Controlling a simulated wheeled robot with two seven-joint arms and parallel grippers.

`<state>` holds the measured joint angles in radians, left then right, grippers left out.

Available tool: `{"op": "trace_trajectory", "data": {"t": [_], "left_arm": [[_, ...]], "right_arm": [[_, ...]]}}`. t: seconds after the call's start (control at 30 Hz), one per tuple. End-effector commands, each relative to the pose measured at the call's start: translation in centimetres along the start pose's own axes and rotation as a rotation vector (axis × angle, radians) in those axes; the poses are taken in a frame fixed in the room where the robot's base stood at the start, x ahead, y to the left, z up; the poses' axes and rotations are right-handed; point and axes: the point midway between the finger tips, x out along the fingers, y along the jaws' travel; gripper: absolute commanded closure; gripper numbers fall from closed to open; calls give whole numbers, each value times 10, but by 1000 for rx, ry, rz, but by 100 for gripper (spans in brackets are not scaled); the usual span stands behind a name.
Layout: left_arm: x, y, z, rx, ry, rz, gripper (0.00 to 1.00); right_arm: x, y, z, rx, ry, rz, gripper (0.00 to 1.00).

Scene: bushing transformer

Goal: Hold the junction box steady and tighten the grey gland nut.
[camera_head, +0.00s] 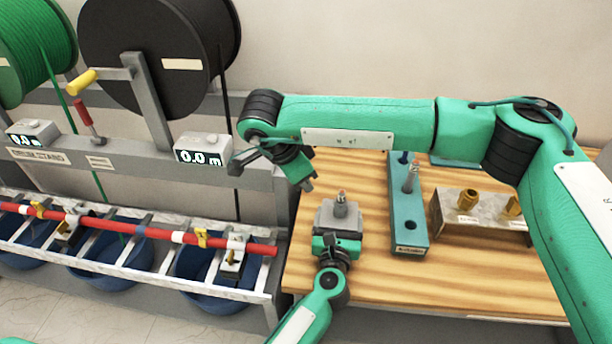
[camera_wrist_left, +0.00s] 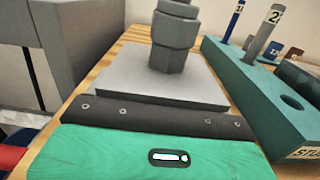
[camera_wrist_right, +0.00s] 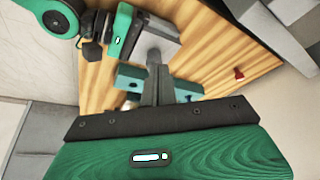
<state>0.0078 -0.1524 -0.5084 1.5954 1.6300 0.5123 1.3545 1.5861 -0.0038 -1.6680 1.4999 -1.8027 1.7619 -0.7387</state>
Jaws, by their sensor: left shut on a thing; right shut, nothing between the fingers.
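The grey junction box (camera_head: 325,219) stands on the wooden table. The grey gland nut (camera_head: 340,210) sits upright on top of it, with a thinner stem above. In the left wrist view the hex-sided nut (camera_wrist_left: 173,58) rises from the box's flat top (camera_wrist_left: 150,90). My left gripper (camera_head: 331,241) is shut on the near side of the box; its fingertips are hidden. My right gripper (camera_head: 307,184) is shut and empty, above and to the left of the nut, apart from it. In the right wrist view its closed fingers (camera_wrist_right: 157,85) show, with part of the box beyond.
A teal stand (camera_head: 408,232) with a grey stud and holes is right of the box. A block with brass fittings (camera_head: 478,226) is farther right. A cable-reel rack with a red bar (camera_head: 110,230) and blue bins (camera_head: 195,268) fills the left. The table front is clear.

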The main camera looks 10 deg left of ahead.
Motion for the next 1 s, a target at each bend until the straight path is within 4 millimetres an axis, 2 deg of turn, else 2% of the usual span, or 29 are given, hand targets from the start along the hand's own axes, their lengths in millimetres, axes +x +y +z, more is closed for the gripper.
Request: {"op": "trace_trajectory", "data": {"t": [0.1, 0.3, 0.4, 0.6, 1.0], "left_arm": [[0, 0, 0, -1, 0, 0, 49], [0, 0, 0, -1, 0, 0, 49], [0, 0, 0, -1, 0, 0, 49], [0, 0, 0, -1, 0, 0, 49], [0, 0, 0, -1, 0, 0, 49]], "right_arm": [[29, 1, 0, 2, -2, 5, 100], [70, 1, 0, 2, -2, 3, 100], [73, 0, -18, 6, -1, 1, 100], [79, 0, -35, 3, -1, 0, 100], [80, 0, -38, 2, -1, 0, 100]]}}
